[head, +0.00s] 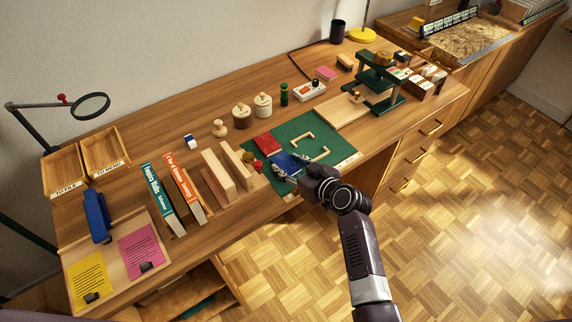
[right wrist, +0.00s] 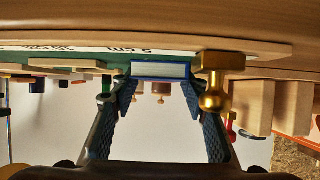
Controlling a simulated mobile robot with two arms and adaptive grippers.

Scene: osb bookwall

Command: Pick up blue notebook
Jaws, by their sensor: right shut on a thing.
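The blue notebook (head: 286,161) is at the front of the green mat (head: 318,129) on the wooden desk. My right gripper (head: 291,171) reaches it from the front edge of the desk and is shut on it. In the right wrist view the blue notebook (right wrist: 160,71) shows edge-on, with pale pages, between the two fingertips of the right gripper (right wrist: 159,84). Whether the notebook is clear of the mat cannot be told. My left gripper is not in view.
A red notebook (head: 268,144) lies just behind the blue one. A wooden corner frame (head: 311,146) is to the right on the mat. A brass knob (right wrist: 212,84) is close beside the fingers.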

